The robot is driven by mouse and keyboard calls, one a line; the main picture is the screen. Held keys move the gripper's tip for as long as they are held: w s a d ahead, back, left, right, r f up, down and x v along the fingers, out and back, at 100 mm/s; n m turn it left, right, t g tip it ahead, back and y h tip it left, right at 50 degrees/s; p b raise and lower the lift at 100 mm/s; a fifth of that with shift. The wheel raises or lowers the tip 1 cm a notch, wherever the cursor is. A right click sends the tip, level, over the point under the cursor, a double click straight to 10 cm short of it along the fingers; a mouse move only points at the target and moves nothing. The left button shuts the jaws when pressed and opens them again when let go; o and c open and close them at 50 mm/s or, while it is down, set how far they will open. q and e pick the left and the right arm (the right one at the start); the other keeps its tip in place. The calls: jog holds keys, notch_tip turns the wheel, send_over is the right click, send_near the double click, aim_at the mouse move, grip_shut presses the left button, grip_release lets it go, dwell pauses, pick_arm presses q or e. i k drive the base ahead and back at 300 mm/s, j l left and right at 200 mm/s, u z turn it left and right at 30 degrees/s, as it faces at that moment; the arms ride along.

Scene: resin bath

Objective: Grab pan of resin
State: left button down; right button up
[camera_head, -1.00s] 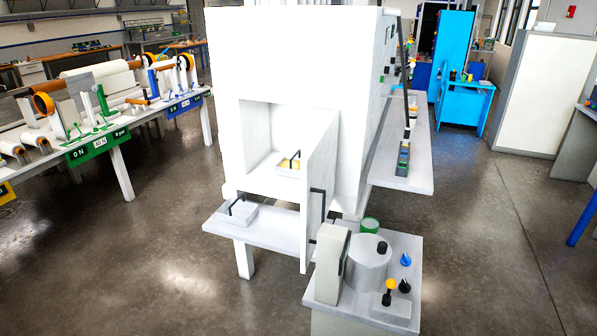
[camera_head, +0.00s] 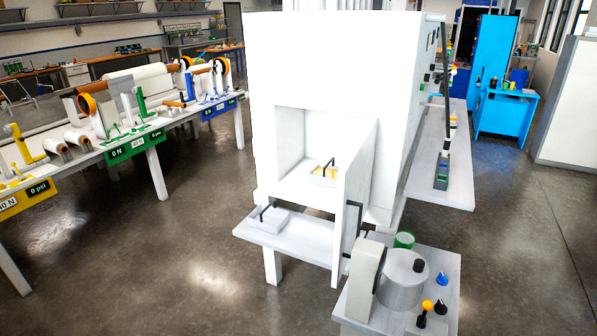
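A small white pan with yellow-orange contents (camera_head: 323,176) and a dark upright handle sits inside the open chamber of a large white cabinet (camera_head: 340,70). The cabinet door (camera_head: 357,185) stands swung open toward me, with a dark handle on it. A second light grey pan or lid (camera_head: 270,220) with a dark handle lies on the white shelf (camera_head: 300,240) in front of the chamber. Neither of my grippers is in view.
A small station with a grey cylinder (camera_head: 403,280) and several coloured knobs stands at the front right. A long bench with rollers (camera_head: 120,130) runs along the left. A side shelf (camera_head: 450,180) sticks out from the cabinet's right. Concrete floor is clear between bench and cabinet.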

aim_at(329, 171)
jog(key=i+j+u, duration=0.25)
jog(key=u, duration=0.2)
jog(key=i+j+u, duration=0.25)
jog(key=u, duration=0.15)
jog(key=i+j+u, duration=0.1)
jog(key=i+u, duration=0.2)
jog(key=u, duration=0.15)
jog(key=i+z, duration=0.35)
jog(key=i, duration=0.15)
jog(key=i+j+z, duration=0.35)
jog(key=i+l+z, duration=0.25)
jog(key=i+z, duration=0.65)
jog(key=i+j+z, duration=0.1)
jog(key=i+z, duration=0.35)
jog(key=i, duration=0.1)
